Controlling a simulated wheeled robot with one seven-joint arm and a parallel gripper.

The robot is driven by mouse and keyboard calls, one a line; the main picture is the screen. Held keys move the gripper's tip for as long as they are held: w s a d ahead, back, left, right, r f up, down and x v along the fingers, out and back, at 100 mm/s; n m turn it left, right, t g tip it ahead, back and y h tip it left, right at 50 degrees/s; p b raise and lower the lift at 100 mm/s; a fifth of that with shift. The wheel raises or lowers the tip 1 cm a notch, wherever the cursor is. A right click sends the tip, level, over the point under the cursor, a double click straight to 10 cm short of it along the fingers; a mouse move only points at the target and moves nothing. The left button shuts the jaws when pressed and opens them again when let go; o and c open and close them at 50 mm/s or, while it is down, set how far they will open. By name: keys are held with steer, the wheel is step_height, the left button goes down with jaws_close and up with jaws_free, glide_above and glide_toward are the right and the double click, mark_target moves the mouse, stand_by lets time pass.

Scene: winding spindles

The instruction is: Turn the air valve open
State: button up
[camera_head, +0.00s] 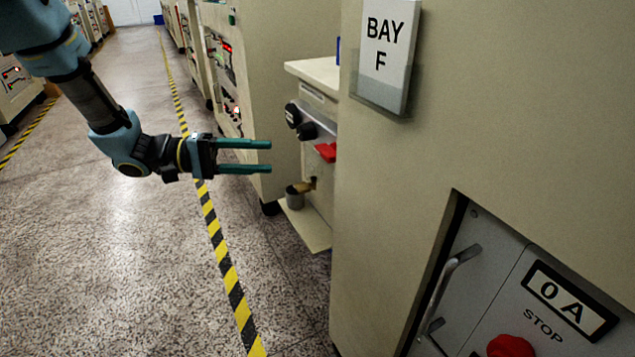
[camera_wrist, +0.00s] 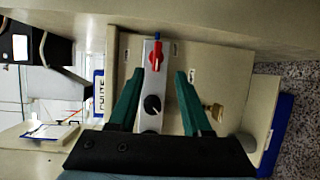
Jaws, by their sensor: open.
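My gripper (camera_head: 268,156) is open and empty, its two green fingers pointing right toward the side of a beige machine in the head view. A red handle (camera_head: 326,151), which looks like the air valve, sits on that machine just beyond the fingertips. In the wrist view the red handle (camera_wrist: 156,56) lies on a grey strip, just past the fingertips and between their lines. The fingers (camera_wrist: 160,76) are apart and do not appear to touch it. A black round knob (camera_wrist: 153,104) shows between the fingers on the same strip. I cannot tell the valve's setting.
A brass tap (camera_head: 304,187) with a metal cup (camera_head: 295,197) is below the red handle. The BAY F cabinet (camera_head: 400,190) stands close at the right. A ledge (camera_head: 316,72) juts out above. The speckled floor (camera_head: 110,260) at the left is clear.

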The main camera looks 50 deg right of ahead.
mark_target(320, 154)
steer(key=shift+h, duration=0.4)
steer(key=x, duration=0.8)
steer(key=b+x, duration=0.1)
steer(key=x, duration=0.2)
steer(key=shift+d+f, duration=0.1)
steer(key=shift+d, duration=0.5)
jaws_close()
